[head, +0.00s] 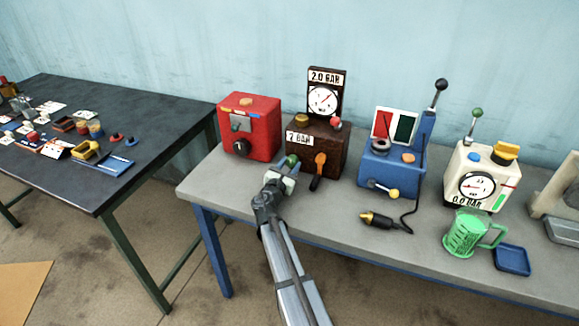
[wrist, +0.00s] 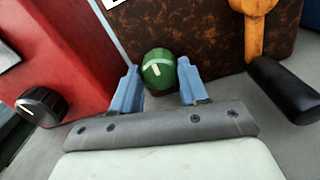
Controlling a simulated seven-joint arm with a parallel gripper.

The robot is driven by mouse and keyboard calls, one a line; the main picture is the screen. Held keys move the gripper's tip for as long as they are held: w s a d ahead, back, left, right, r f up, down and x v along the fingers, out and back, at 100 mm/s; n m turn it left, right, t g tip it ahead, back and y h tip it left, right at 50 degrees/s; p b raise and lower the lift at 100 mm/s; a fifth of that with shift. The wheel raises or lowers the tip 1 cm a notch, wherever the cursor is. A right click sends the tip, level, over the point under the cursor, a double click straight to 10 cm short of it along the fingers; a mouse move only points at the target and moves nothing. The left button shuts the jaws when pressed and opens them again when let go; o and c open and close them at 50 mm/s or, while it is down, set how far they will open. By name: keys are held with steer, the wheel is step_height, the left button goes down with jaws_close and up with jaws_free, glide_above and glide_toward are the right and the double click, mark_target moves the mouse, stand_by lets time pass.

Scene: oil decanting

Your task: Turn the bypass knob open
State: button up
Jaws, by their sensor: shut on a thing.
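A green knob (wrist: 158,69) with a pale pointer mark sits low on the front of the brown box (head: 318,145). It also shows in the head view (head: 292,161), partly hidden by my gripper. The mark leans up and to the left in the wrist view. My gripper (wrist: 158,84) is at the knob, with one blue finger on each side, shut on it. The brown box carries a gauge (head: 323,100) under a "2.0 BAR" sign and a plate reading "? BAR", its first character unclear.
An orange lever (head: 320,160) with a black grip (wrist: 283,90) is right of the knob. The red box (head: 249,122), with a black dial (wrist: 42,106), stands close on the left. A blue device (head: 388,165) and green jug (head: 466,236) are further right.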

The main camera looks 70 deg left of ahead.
steer(key=shift+m, duration=2.3)
steer(key=o, duration=1.1)
steer(key=shift+c, duration=0.2)
steer(key=v, duration=1.3)
steer(key=shift+s+d, duration=0.25)
steer(key=shift+s, duration=0.05)
